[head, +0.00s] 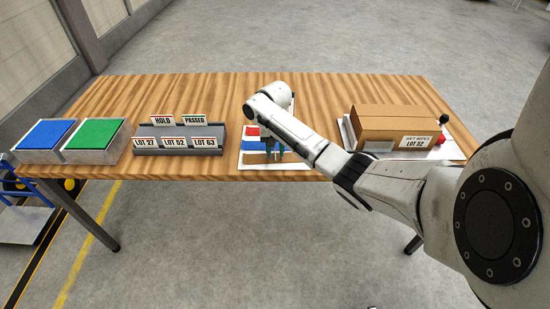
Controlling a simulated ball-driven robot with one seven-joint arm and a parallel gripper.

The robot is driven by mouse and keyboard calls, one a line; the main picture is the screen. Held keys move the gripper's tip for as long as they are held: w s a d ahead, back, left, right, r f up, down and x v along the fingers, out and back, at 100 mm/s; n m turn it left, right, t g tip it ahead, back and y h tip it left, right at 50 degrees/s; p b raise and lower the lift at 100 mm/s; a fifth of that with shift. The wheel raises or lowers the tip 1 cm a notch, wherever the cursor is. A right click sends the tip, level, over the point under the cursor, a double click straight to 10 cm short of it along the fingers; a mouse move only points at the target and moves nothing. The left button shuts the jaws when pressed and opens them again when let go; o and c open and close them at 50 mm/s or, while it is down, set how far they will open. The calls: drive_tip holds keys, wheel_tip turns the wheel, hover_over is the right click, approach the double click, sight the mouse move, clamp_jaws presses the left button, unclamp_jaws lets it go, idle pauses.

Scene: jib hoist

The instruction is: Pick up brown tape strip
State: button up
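A white board (245,138) lies near the front edge of the wooden table, with red, blue and brown strips on it. The brown tape strip (255,158) is the one nearest the front edge. My arm reaches in from the right, and my gripper (275,150) points down over the strips, at the brown one. The arm and gripper hide part of the board. The fingers are small and partly covered, so I cannot tell whether they are open, shut or touching the strip.
A grey rack (180,132) with labelled cards stands left of the board. Two clear bins, one blue-topped (45,134) and one green-topped (94,133), sit at the far left. A cardboard box (392,122) stands on the right. The back of the table is clear.

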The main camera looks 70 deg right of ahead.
drive_tip(key=shift+f, duration=0.5)
clamp_jaws()
